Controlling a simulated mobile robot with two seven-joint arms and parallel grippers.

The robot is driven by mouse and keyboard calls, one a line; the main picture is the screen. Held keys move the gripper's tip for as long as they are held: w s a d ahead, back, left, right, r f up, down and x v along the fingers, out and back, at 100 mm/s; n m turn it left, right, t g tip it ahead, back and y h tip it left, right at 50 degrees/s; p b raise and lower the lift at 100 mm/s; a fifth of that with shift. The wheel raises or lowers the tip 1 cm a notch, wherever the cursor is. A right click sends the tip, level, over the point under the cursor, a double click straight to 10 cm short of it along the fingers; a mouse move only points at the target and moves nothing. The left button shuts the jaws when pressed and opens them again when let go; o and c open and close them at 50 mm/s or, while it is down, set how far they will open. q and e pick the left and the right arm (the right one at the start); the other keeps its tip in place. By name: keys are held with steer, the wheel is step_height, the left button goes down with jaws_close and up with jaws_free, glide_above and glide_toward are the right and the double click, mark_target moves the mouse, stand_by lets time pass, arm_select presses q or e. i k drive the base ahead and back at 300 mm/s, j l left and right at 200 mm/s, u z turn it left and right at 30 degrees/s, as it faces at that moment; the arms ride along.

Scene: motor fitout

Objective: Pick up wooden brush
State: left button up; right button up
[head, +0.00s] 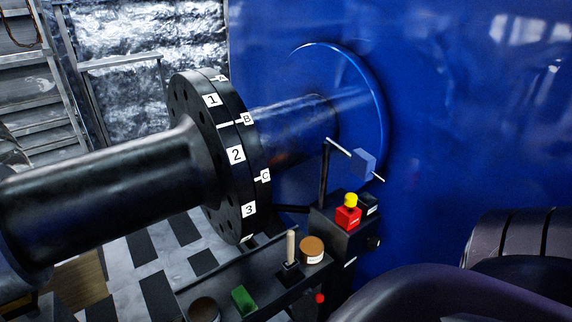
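The wooden brush (291,246) appears to be the light wooden handle standing upright on the dark tray (225,285), low in the middle of the head view. Its lower end meets a small dark block; I cannot tell whether this is the bristle head or a holder. Neither my left nor my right gripper shows in the view, and nothing is touching the handle.
A brown-lidded tin (312,249), green block (243,300) and round brown container (203,310) sit around the brush. A red-and-yellow button box (348,213) stands behind right. The black numbered flange (215,150) looms above left; a blue housing (440,130) fills the back.

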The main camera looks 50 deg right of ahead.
mark_target(291, 262)
steer(key=l+z, duration=0.1)
steer(key=z, duration=0.4)
steer(key=i+z, duration=0.1)
steer(key=z, duration=0.35)
steer(key=l+z, duration=0.15)
steer(key=z, duration=0.35)
steer(key=i+j, duration=0.05)
